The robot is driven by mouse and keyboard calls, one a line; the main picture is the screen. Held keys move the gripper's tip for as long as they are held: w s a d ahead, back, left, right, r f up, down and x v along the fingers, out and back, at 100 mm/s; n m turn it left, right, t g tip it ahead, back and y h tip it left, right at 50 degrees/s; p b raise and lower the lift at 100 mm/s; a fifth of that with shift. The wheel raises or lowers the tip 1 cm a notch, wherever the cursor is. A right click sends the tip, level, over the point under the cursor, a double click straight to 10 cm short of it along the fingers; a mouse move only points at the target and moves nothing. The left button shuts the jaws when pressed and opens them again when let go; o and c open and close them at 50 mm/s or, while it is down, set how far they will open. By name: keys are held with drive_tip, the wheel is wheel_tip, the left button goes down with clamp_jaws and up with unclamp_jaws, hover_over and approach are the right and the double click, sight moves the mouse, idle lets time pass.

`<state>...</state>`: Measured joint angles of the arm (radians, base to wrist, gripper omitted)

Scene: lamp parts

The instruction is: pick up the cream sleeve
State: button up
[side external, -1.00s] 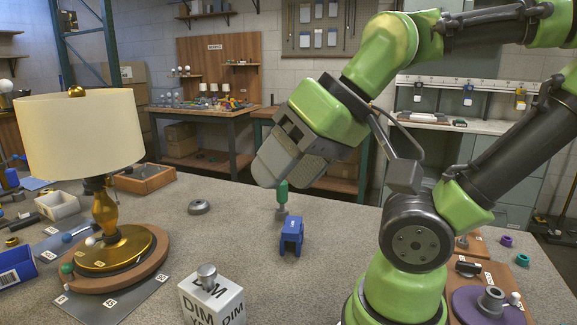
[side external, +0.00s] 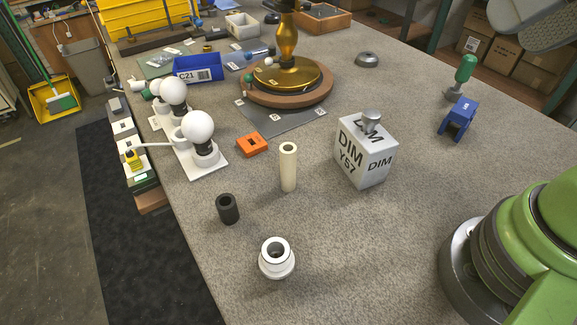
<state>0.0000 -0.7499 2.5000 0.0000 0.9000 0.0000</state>
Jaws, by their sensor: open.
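The cream sleeve (side external: 288,170) is a slim hollow tube standing upright on the grey speckled table, near the middle of the side view. Its open top faces up and nothing touches it. My gripper (side external: 535,30) shows only in part, as grey pieces at the top right corner. It is open, high above the table and far from the sleeve. I see nothing held in the part that shows.
A white DIM block (side external: 362,160) stands right of the sleeve. A black sleeve (side external: 228,209), a white collar (side external: 276,260) and an orange block (side external: 252,145) lie around it. Bulbs on white stands (side external: 205,155) are left. The lamp base (side external: 290,90) is behind.

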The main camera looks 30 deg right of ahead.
drive_tip(key=shift+w, duration=0.1)
drive_tip(key=shift+c, duration=0.2)
idle(0.4)
drive_tip(key=m+g+h, duration=0.2)
drive_tip(key=m+g, duration=0.5)
hover_over(288, 163)
drive_tip(key=d, duration=0.1)
wheel_tip(288, 163, down, 21)
drive_tip(key=f, duration=0.4)
drive_tip(key=w+f, duration=0.1)
drive_tip(key=f, duration=0.1)
drive_tip(key=shift+a+f, duration=0.15)
drive_tip(key=shift+f, duration=0.05)
drive_tip(key=c, duration=1)
